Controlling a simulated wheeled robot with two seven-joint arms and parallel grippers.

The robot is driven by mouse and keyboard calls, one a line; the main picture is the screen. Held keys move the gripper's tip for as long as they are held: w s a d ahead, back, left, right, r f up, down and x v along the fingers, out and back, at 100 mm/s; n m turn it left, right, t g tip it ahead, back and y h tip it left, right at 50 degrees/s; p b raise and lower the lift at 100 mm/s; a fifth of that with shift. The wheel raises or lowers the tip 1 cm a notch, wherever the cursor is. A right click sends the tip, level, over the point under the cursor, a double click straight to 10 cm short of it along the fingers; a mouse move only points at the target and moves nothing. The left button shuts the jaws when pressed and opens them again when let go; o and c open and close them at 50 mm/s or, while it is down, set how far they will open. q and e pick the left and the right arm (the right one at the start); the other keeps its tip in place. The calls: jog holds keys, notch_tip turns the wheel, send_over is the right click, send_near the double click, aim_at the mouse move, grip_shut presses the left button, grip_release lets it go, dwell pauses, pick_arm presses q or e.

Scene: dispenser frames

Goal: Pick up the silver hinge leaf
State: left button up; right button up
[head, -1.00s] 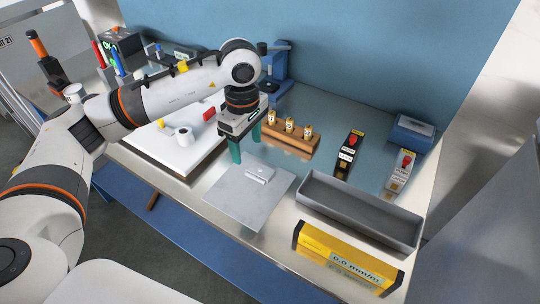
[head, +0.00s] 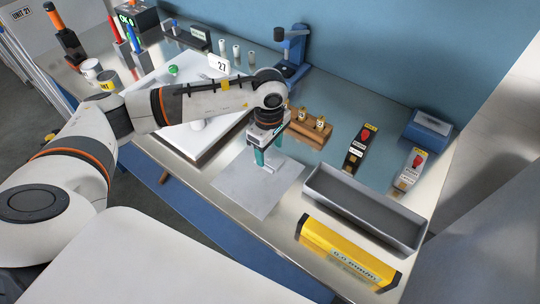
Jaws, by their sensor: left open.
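The silver hinge leaf (head: 270,167) lies on a light grey square mat (head: 245,190) on the bench. It is small and partly hidden by my gripper. My left gripper (head: 266,161) points down over the hinge leaf, its two teal fingers open and close to the leaf. I cannot tell whether the fingers touch it. My right gripper is not in view.
A grey open tray (head: 362,212) and a yellow box (head: 345,255) stand to the right of the mat. A wooden block with several small bottles (head: 310,130) is behind my gripper. A white board (head: 190,140) is on the left.

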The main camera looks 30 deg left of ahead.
aim_at(270, 160)
pick_arm(q)
jog(key=shift+d+f, duration=0.1)
jog(key=shift+f, duration=1.25)
jog(key=c, duration=1.1)
jog(key=shift+r, duration=0.1)
